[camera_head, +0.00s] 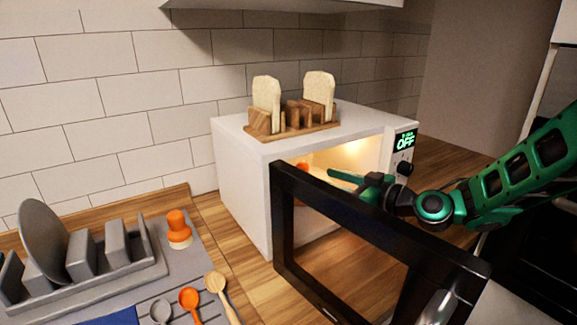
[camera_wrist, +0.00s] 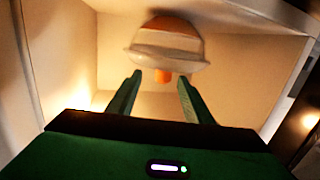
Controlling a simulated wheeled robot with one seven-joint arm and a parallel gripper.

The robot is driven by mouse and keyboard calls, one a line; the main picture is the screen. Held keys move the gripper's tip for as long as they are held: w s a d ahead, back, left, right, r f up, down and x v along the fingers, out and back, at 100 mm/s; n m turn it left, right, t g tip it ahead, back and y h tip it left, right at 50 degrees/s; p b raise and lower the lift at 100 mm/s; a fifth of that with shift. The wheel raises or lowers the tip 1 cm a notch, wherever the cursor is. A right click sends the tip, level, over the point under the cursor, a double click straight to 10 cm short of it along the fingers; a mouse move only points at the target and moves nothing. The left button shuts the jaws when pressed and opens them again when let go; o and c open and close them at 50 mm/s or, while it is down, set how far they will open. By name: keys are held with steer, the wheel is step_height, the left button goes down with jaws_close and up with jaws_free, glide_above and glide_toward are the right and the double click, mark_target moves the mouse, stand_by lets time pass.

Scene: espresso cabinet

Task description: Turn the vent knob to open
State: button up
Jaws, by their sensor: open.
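A white microwave-like appliance (camera_head: 236,176) stands on the counter with its black-framed door (camera_head: 378,232) open and its inside lit. My green gripper (camera_head: 342,183) reaches over the door's top edge into the opening, open and empty. In the wrist view, a rounded pale translucent cover-like object (camera_wrist: 165,48) sits inside, with an orange part at its top and a small orange knob-like piece (camera_wrist: 163,76) between my fingertips' directions, apart from both fingers. Which part is the vent knob, and its setting, I cannot tell.
The door frame lies below my forearm. A wooden toast rack (camera_head: 290,129) stands on top. Left are a grey dish rack (camera_head: 85,275), spoons and an orange-white shaker-like thing (camera_head: 178,230).

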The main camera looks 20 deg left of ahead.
mark_target(303, 168)
steer(key=shift+a+r+y, duration=0.35)
steer(key=shift+a+y, duration=0.05)
steer(key=shift+a, duration=0.35)
steer(key=shift+w+a, duration=0.15)
steer(key=shift+a, duration=0.45)
steer(key=x, duration=0.9)
steer(key=shift+w+a+r, duration=0.15)
steer(key=shift+w+a, duration=0.05)
steer(key=shift+a, duration=0.15)
steer(key=c, duration=1.1)
